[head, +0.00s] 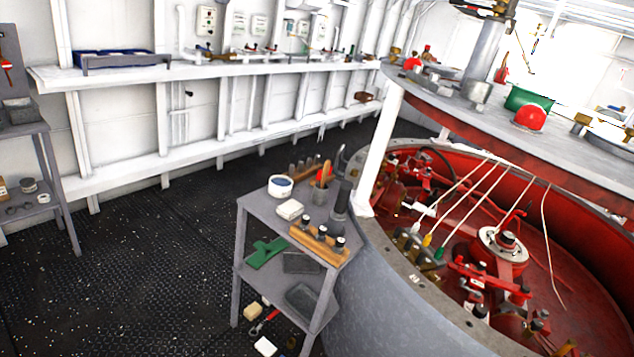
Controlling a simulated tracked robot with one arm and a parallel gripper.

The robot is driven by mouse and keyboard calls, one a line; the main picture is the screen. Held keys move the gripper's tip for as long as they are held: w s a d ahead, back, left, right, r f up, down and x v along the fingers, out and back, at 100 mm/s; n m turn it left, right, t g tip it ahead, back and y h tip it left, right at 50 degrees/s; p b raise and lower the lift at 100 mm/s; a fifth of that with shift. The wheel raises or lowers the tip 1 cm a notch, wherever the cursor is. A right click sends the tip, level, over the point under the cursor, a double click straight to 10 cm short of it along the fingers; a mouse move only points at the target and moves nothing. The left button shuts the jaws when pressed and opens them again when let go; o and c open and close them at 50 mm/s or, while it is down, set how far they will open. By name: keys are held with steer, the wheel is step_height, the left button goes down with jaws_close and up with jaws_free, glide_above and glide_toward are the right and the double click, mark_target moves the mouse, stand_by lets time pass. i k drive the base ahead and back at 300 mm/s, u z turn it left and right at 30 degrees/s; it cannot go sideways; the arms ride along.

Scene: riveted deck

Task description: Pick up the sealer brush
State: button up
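No brush can be made out for certain. On the small grey two-level stand (248,207) in the middle, a dark cup (320,194) holds upright tools with red and wooden handles; whether one is the sealer brush is too small to tell. A white tub with blue inside (281,187) stands left of the cup. My gripper does not show in this view.
The stand also bears a white block (289,210), a wooden rack with dark knobs (320,244) and a green item (266,251). A large round red-lined machine (590,270) stands close at its right. Dark floor (150,260) is clear at left.

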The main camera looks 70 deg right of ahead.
mark_target(326, 169)
steer(key=u, duration=0.05)
steer(key=i, duration=2.4)
steer(key=z, duration=3.25)
steer(key=i, duration=1.2)
steer(key=z, duration=0.05)
